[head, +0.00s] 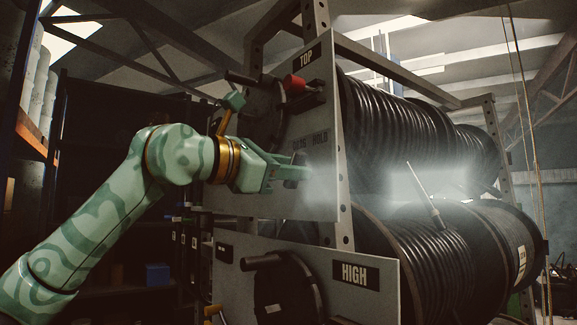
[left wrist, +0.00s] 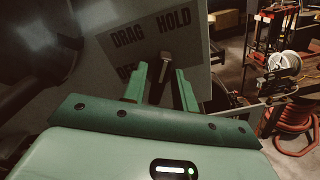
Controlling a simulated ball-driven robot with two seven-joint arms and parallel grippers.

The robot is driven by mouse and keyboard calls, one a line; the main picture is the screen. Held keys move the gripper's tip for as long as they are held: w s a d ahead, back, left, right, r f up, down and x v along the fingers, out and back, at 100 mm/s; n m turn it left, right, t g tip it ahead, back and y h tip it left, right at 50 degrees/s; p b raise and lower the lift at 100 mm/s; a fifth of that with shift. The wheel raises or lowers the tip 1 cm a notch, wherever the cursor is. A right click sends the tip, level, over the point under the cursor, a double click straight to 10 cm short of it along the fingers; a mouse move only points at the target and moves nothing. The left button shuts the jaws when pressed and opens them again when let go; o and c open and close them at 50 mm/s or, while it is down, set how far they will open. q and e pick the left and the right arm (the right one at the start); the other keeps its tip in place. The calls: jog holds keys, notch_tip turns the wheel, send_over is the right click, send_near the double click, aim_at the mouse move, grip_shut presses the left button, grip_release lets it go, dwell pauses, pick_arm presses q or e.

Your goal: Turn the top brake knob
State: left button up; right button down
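The upper panel (head: 325,100) is a grey plate marked TOP, with DRAG and HOLD printed lower down. In the left wrist view the panel (left wrist: 205,50) shows DRAG, HOLD and a partly covered OFF. My left gripper (head: 288,173) is at the panel's lower part in the head view. In the left wrist view its green fingers (left wrist: 161,72) are apart, one on each side of the knob, with gaps showing. Contact cannot be told. My right gripper is not in view.
A red knob (head: 295,84) and a dark crank sit above my left gripper on the upper panel. A lower panel marked HIGH (head: 354,274) has its own dark handle. Large black hose reels (head: 400,135) fill the rack at right. Shelves stand at left.

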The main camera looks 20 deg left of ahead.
pick_arm(q)
jog(key=shift+c, duration=1.4)
jog(key=shift+w+a+n+b, duration=0.15)
jog(key=shift+n+b, duration=1.4)
jog(key=shift+n, duration=1.35)
jog(key=shift+a+n+b, duration=0.1)
jog(key=shift+n+b, duration=1.4)
jog(key=shift+n, duration=1.4)
jog(key=shift+r, duration=0.1)
